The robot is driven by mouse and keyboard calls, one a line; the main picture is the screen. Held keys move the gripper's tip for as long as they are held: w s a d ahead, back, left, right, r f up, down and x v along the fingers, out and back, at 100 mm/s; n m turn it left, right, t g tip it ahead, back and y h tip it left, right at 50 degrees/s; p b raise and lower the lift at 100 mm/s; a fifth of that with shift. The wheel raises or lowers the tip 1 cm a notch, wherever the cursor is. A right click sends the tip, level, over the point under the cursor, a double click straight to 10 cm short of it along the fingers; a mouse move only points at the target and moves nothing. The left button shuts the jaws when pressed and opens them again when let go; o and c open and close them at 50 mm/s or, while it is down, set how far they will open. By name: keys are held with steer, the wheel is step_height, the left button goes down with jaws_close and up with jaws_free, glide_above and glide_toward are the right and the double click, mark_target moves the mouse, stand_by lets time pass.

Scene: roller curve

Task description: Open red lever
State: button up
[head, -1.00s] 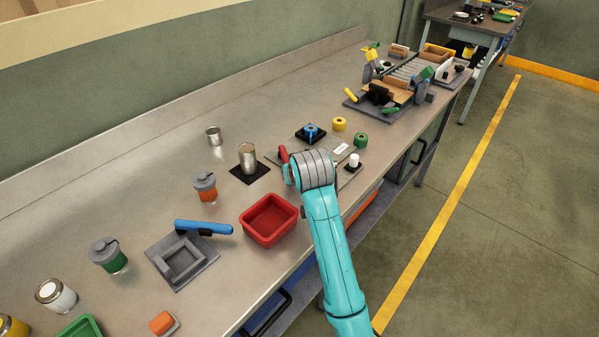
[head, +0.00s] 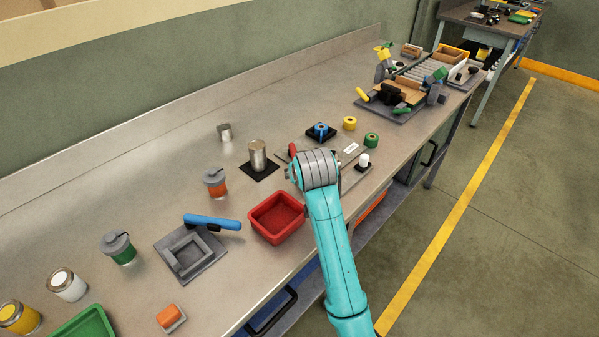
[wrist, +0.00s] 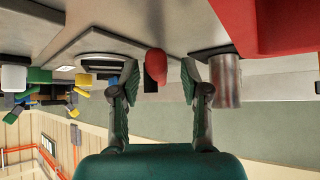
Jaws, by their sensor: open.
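The red lever (head: 292,150) stands on a grey plate on the workbench. In the head view it is mostly hidden behind my arm's wrist, with only its top showing. In the wrist view, which is upside down, the rounded red lever end (wrist: 155,66) appears between my two fingers. My gripper (wrist: 159,80) is open, with a finger to each side of the lever and visible gaps. I cannot tell how far the lever is beyond the fingertips. In the head view my gripper is mostly hidden by my arm.
A metal can (head: 257,154) stands on a dark mat left of the lever; it also shows in the wrist view (wrist: 225,80). A red tray (head: 276,218) lies nearer. A blue-handled grey fixture (head: 212,222) and a white knob (head: 363,162) flank the area.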

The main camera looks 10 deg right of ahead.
steer(key=v, duration=1.2)
stand_by(0.6)
